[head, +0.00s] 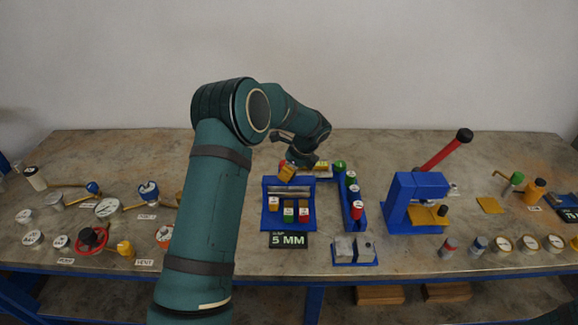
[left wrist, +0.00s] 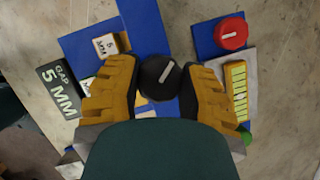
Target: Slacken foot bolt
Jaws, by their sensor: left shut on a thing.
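My left gripper (head: 297,168) is at the back edge of a blue fixture (head: 265,215), behind the gap sign. In the left wrist view its two yellow ribbed fingers (left wrist: 160,90) sit on either side of a round black bolt head (left wrist: 157,73) with a white line across it, and they are shut on it. This may be the foot bolt; the pictures carry no label for it. Its lower part is hidden by the fingers and palm. In the head view the gripper hides the bolt. My right gripper is not in view.
A blue rack with red and green capped cylinders (head: 356,209) stands just right of the fixture. The 5 MM sign (head: 288,240) is in front. A blue press (head: 418,200) with a red lever stands farther right. Round gauges (head: 501,244) and a red handwheel (head: 92,238) lie at the sides.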

